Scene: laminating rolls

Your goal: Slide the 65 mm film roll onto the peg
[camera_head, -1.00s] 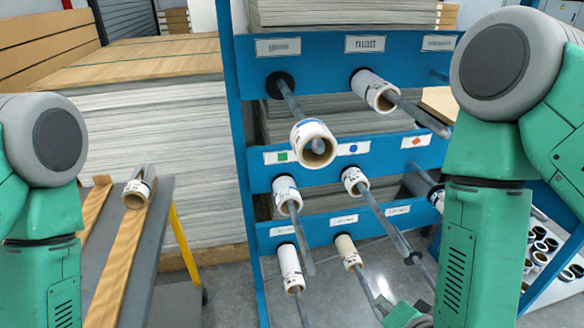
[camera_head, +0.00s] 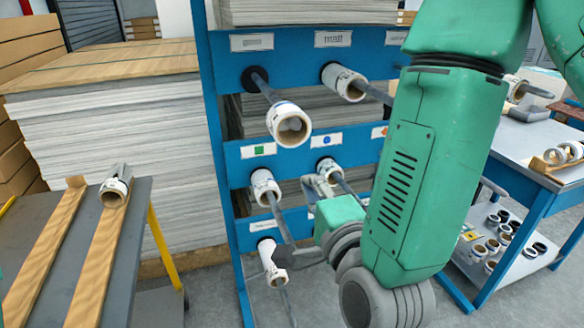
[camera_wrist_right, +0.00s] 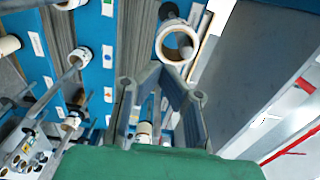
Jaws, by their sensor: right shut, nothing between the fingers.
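A white film roll (camera_head: 289,126) with a tan core is around the outer end of the top-left peg (camera_head: 264,90); the peg's tip shows inside its hole. What looks like the same roll shows large in the right wrist view (camera_wrist_right: 177,42), beyond the fingers. No roll's size marking can be read. My right gripper (camera_head: 316,185) is shut and empty, below and right of this roll, in front of the rack's lower pegs. Its fingers show in the right wrist view (camera_wrist_right: 160,78). My right forearm hides part of the rack. My left gripper is out of view.
The blue rack (camera_head: 213,140) bears other rolls on pegs, including one under the "matt" label (camera_head: 343,83). A grey table (camera_head: 45,235) at left holds a roll (camera_head: 114,190) on a wooden strip. A bench (camera_head: 525,145) with rolls and a lower shelf stands at right.

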